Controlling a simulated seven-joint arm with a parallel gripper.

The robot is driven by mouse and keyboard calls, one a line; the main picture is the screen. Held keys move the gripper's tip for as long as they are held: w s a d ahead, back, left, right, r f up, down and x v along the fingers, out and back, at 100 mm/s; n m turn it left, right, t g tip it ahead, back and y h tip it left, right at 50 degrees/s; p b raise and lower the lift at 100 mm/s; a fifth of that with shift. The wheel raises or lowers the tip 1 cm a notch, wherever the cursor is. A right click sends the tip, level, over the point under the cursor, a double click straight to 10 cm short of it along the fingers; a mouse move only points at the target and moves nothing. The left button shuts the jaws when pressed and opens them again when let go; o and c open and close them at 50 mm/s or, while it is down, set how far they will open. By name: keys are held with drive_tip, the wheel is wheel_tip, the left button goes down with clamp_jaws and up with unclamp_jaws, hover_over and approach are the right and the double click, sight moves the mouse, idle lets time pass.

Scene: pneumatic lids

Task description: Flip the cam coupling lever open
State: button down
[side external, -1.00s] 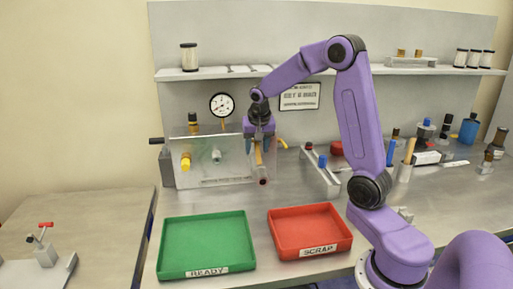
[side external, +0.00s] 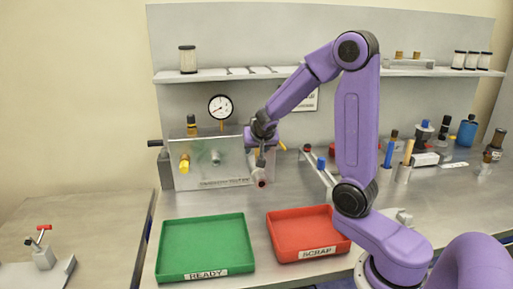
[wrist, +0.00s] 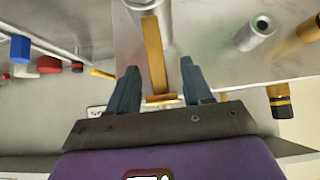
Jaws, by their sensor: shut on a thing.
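The cam coupling lever (wrist: 154,55) is a brass-coloured bar with a short crosspiece at its near end. The lever runs up to a grey cylindrical coupling body (wrist: 152,8). In the side external view my gripper (side external: 262,152) is tilted at the right edge of the clear panel, just above the coupling (side external: 260,181) with its dark red end. The lever is mostly hidden there by the gripper.
The clear panel (side external: 210,178) carries a yellow fitting (side external: 185,163) and a grey one (side external: 216,158). A gauge (side external: 220,107) stands behind it. A green READY tray (side external: 207,240) and a red SCRAP tray (side external: 303,226) lie in front. Bare bench lies between panel and trays.

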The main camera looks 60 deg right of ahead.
drive_tip(key=shift+s+a+r+t+h, duration=0.1)
drive_tip(key=shift+s+a+t+h, duration=0.15)
drive_tip(key=shift+t+h, duration=0.25)
drive_tip(key=shift+s+a+r+t+h, duration=0.15)
drive_tip(key=shift+a+t+h, duration=0.1)
drive_tip(key=shift+t+h, duration=0.25)
drive_tip(key=shift+s+a, duration=0.1)
idle(0.3)
drive_tip(key=c, duration=0.6)
unclamp_jaws()
drive_tip(key=shift+o, duration=0.2)
drive_tip(key=shift+s+a, duration=0.1)
drive_tip(key=shift+s, duration=0.05)
drive_tip(key=v, duration=1.7)
drive_tip(key=shift+s+a+f, duration=0.2)
drive_tip(key=shift+f, duration=0.1)
